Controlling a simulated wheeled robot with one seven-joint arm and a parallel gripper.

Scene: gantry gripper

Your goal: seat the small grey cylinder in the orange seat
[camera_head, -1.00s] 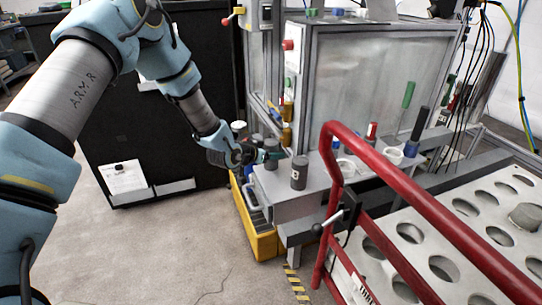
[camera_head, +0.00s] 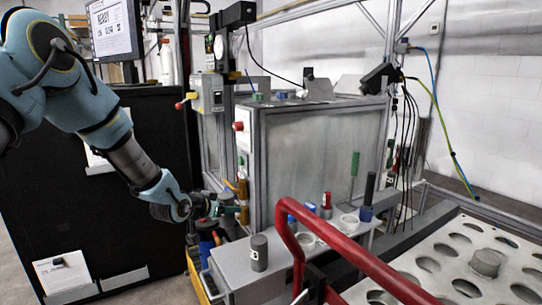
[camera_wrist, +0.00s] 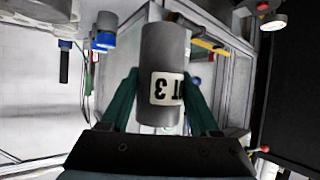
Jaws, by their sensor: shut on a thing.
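My gripper (camera_head: 231,209) is at the left end of the bench in the head view, in front of the machine's corner post. In the head view the held cylinder is hard to make out. Orange-amber parts (camera_head: 243,189) sit on the post beside my fingertips. I cannot tell whether one is the orange seat, or whether the cylinder touches them.
Another labelled grey cylinder (camera_head: 259,254) stands on the bench ledge (camera_head: 232,268). White rings, coloured handles and a black handle (camera_head: 370,188) are farther right. A red rail (camera_head: 350,262) crosses in front. A plate with round holes (camera_head: 445,250) lies at the right.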

